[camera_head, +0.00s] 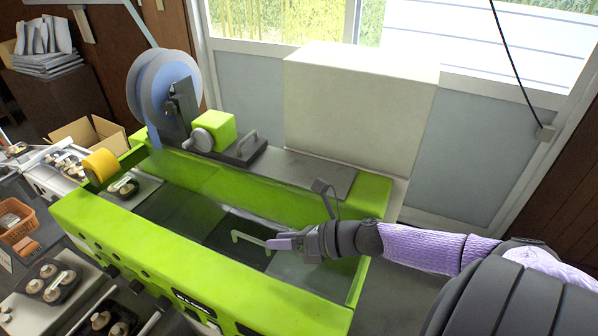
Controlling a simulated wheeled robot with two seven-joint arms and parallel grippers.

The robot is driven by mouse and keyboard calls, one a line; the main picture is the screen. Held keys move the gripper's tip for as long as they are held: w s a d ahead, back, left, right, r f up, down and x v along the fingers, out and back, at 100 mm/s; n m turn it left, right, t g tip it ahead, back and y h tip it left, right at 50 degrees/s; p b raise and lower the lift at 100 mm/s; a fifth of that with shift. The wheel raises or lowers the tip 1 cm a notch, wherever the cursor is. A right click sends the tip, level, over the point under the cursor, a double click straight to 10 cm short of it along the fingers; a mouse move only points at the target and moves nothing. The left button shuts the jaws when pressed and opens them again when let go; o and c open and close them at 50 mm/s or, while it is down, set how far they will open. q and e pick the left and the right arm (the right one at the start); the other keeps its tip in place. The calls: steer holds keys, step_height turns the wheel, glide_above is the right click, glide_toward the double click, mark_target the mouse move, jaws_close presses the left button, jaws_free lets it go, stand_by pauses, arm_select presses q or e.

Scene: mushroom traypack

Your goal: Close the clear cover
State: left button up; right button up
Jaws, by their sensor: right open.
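The green packing machine (120,245) fills the middle of the view, with a long dark trough along its top. A clear cover (295,268) shows as a faint see-through panel over the right part of the trough. Its exact edges and tilt are hard to tell. A pale green bar handle (249,240) stands out at the cover. My right gripper (280,242) comes in from the right and is open, with its purple-grey fingers close to the right end of the handle. I cannot tell whether they touch it. My left gripper is not in view.
A film roll (165,85) and a green block (215,127) stand on the machine's back. A large pale box (355,110) is behind it. Trays of mushrooms (48,283) lie at lower left, near an orange basket (17,220) and a cardboard box (90,135).

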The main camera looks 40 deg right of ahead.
steer(key=p+v, duration=0.1)
steer(key=v, duration=0.3)
steer(key=shift+s+d+r, duration=0.1)
steer(key=shift+s+d, duration=0.1)
steer(key=shift+s, duration=0.15)
